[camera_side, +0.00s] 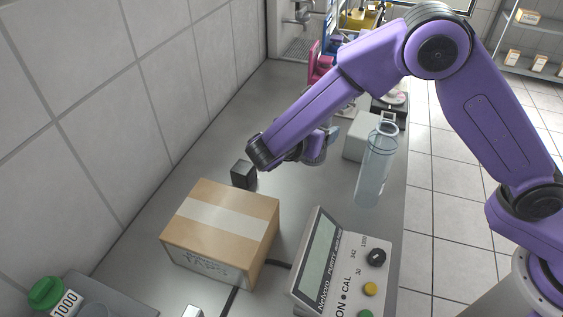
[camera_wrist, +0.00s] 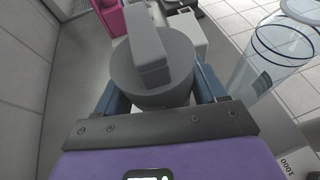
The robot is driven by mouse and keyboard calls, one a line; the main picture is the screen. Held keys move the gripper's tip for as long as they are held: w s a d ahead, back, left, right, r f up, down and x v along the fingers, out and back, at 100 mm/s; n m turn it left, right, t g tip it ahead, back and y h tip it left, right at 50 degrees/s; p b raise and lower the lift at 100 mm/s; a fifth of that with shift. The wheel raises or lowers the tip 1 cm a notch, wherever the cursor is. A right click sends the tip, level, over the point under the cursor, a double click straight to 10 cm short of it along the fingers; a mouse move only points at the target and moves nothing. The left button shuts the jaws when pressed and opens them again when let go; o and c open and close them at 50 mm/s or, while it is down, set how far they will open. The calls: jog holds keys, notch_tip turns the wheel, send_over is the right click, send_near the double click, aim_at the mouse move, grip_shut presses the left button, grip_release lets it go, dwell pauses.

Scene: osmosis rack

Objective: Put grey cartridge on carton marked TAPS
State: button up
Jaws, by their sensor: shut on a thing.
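The grey cartridge (camera_wrist: 150,75), a wide round body with a narrower block across its top, fills the middle of the wrist view. My gripper (camera_wrist: 157,92) is shut on it, with a blue finger on each side. In the side view, my gripper (camera_side: 325,139) is partly hidden behind my wrist, and the grey cartridge (camera_side: 315,153) shows below it, behind and right of the carton. It appears to be above the bench. The brown carton marked TAPS (camera_side: 222,222) stands on the bench at front left, closed with a pale tape strip, its top empty.
A dark block (camera_side: 243,175) stands just behind the carton. A control box (camera_side: 340,268) is to its right. A clear cylinder (camera_side: 374,170) stands near the right bench edge, beside a white box (camera_side: 358,136). A green-capped bottle (camera_side: 46,292) is at front left, near the tiled wall.

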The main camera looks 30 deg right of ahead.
jog(key=shift+a+r+n+t, duration=0.3)
jog(key=shift+r, duration=0.2)
jog(key=s+a+r+n+t+y, duration=0.5)
jog(key=a+r+n+t+y, duration=0.1)
jog(key=a+r+n+y, duration=0.25)
jog(key=s+a+r+n+g+y, duration=0.1)
jog(key=s+a+r+n+y, duration=0.1)
jog(key=s+n+y, duration=0.3)
jog(key=s+a+r+n+g+y, duration=0.1)
jog(key=s+a+r+n+y, duration=0.1)
jog(key=s+n+y, duration=0.3)
jog(key=shift+m+g+y, duration=0.25)
jog(key=shift+m+g, duration=0.05)
jog(key=shift+m, duration=0.05)
jog(key=shift+w+a+f, duration=1.35)
jog(key=shift+a+f, duration=0.5)
jog(key=shift+f, duration=0.3)
jog(key=shift+w+a+f, duration=1.3)
jog(key=shift+a+f, duration=0.55)
jog(key=shift+f, duration=0.3)
jog(key=shift+w+a+f, duration=1.35)
jog(key=shift+a+f, duration=0.5)
jog(key=shift+f, duration=0.3)
jog(key=shift+f, duration=0.1)
